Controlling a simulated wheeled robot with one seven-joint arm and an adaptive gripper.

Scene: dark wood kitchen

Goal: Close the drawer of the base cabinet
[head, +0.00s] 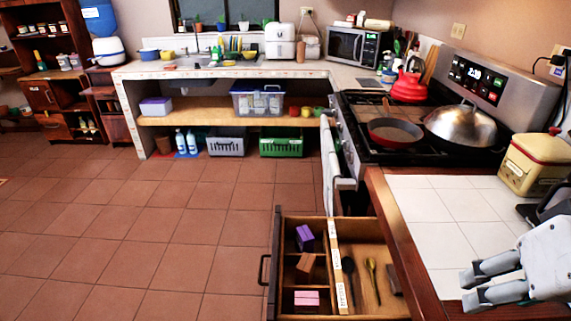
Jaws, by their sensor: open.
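The base cabinet's drawer (331,223) is pulled out to the left from under the tiled counter at the bottom centre of the head view. Its dark front (275,244) with a bar handle (264,270) faces left. Inside, a light divider separates small compartments with purple, brown and pink blocks from a larger space with dark and yellowish utensils. The cabinet (384,228) shows only its wooden edge and part of its side. My gripper (466,290) is at the lower right, above the white tiled counter. Its fingers are apart and empty, pointing left, to the right of the drawer.
The white tiled counter (440,212) lies between the drawer and the yellow and red tin (532,163). The stove (400,125) with a pan and a domed lid stands behind. The tiled floor (180,240) left of the drawer is clear.

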